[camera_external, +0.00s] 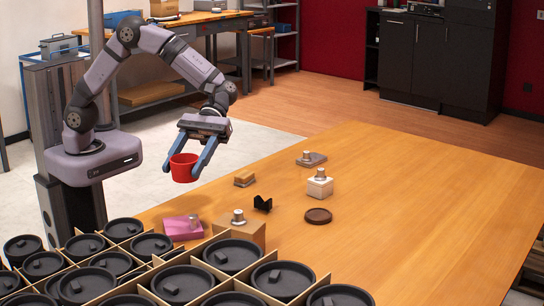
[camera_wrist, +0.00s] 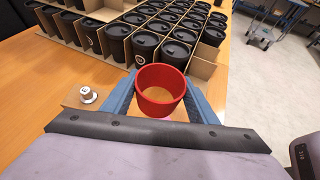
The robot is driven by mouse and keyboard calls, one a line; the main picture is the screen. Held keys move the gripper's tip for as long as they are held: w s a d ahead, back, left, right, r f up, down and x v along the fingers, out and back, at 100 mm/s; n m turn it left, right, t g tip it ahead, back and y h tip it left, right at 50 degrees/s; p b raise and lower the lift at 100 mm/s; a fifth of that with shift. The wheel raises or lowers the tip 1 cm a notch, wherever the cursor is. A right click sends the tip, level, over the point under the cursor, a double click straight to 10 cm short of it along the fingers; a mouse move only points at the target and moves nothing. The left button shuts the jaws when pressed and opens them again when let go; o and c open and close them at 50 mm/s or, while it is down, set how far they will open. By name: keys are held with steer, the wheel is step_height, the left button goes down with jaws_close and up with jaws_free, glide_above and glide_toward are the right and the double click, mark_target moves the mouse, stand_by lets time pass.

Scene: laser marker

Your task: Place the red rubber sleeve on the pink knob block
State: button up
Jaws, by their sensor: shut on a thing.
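My gripper (camera_external: 185,163) is shut on the red rubber sleeve (camera_external: 184,169), with one blue finger on each side of it. The sleeve is an open ring held upright in the air near the table's left edge. In the wrist view the sleeve (camera_wrist: 160,90) sits between the fingers, and tan shows through its opening. The pink knob block (camera_external: 183,228) lies on the table near the crate, with a silver knob (camera_external: 193,219) on top. It is below the sleeve in the external view, and apart from it. In the wrist view the sleeve and gripper mostly hide the pink block.
A wooden block with a knob (camera_external: 240,232) stands right of the pink block. A divided crate of black lidded cups (camera_external: 180,283) fills the front. A white block (camera_external: 320,187), grey block (camera_external: 312,159), black holder (camera_external: 263,203) and brown disc (camera_external: 318,216) stand farther right. The right table is clear.

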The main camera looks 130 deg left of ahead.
glide_above(189, 216)
steer(key=shift+f, duration=3.1)
steer(key=shift+f, duration=0.15)
steer(key=shift+f, duration=1.75)
steer(key=shift+f, duration=0.6)
steer(key=o, duration=1)
